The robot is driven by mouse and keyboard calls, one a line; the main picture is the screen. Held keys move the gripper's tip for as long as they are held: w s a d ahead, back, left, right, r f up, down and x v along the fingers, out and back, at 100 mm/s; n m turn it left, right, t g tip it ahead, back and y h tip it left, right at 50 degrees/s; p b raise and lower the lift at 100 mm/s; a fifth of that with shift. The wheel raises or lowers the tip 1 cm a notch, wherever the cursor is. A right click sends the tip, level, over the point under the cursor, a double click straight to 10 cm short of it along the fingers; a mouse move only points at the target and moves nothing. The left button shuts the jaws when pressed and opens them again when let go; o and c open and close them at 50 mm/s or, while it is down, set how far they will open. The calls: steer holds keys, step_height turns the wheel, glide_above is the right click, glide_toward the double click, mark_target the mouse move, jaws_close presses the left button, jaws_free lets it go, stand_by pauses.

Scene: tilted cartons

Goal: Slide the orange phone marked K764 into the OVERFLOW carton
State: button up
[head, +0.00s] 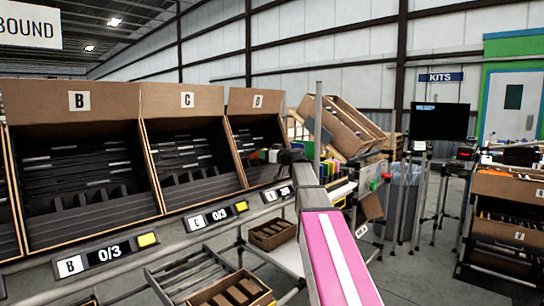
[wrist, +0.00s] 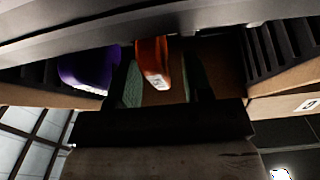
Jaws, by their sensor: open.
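An orange item (wrist: 153,62) with a small white label at its end shows in the wrist view; the label is too small to read. The open fingers of my gripper (wrist: 163,75) stand on either side of it, with gaps visible at both sides. In the head view my gripper (head: 290,156) is a small dark shape at the end of my arm, in front of carton D (head: 252,100). I cannot pick out the orange phone there. No OVERFLOW marking is readable, so I cannot tell which carton it is.
Tilted cartons B (head: 110,97) and C (head: 184,97) stand left of carton D, with dark slotted insides. Another tilted carton (head: 350,128) is behind at right. A purple item (wrist: 88,68) is beside my gripper. A counter rail (head: 125,245) runs below the cartons.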

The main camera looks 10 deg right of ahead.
steer(key=shift+w+a, duration=0.2)
jaws_close()
steer(key=shift+s+d+r, duration=0.1)
steer(key=s+d+r, duration=0.8)
steer(key=s, duration=0.3)
stand_by(2.2)
stand_by(0.3)
